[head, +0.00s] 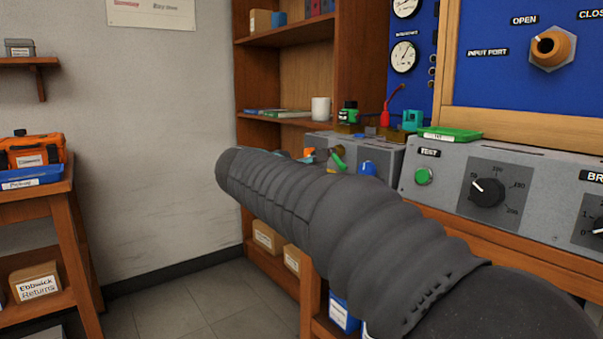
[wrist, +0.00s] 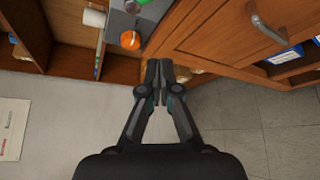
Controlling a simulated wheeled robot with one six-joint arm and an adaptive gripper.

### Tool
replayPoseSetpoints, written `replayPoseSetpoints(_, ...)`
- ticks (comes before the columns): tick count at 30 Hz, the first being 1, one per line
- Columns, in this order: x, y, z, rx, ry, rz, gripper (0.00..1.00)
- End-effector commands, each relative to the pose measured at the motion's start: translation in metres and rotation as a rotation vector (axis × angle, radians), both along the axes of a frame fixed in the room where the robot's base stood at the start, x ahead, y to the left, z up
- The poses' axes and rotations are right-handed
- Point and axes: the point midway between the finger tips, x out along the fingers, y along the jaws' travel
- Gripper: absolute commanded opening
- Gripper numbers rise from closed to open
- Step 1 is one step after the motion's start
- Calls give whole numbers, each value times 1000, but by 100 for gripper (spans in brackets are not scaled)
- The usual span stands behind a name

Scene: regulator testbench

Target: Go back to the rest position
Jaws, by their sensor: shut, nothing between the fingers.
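My gripper (wrist: 159,84) shows in the wrist view with its two fingers together, shut and empty. Its tips point toward the wooden shelving and the floor, with open air around them. In the head view my arm, in a dark ribbed sleeve, crosses from the lower right to the middle, and my gripper cannot be seen there. The arm hides part of the bench and the lower shelves.
A grey test unit (head: 504,190) with knobs stands on the bench at right, below a blue panel (head: 490,75). A bookcase (head: 285,36) stands behind. A table (head: 52,206) with an orange case (head: 30,150) is at left. Floor (head: 190,305) between is clear.

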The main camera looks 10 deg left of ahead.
Motion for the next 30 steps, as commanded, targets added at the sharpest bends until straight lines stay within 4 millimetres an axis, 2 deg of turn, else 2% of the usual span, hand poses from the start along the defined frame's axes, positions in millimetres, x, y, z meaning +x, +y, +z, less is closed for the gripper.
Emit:
replayPoseSetpoints(5,0,1,-2,59,-5,-11,0)
replayPoseSetpoints(8,-5,5,-35,162,61,-31,0)
replayPoseSetpoints(10,-12,6,-65,220,124,-50,0)
replayPoseSetpoints(14,-42,-6,-118,366,257,-119,0)
replayPoseSetpoints(17,-71,-35,-150,500,351,-215,0)
replayPoseSetpoints(21,-121,-86,-184,703,459,-385,0)
replayPoseSetpoints(27,-197,-154,-217,985,546,-639,0)
replayPoseSetpoints(30,-233,-181,-229,1115,563,-753,0)
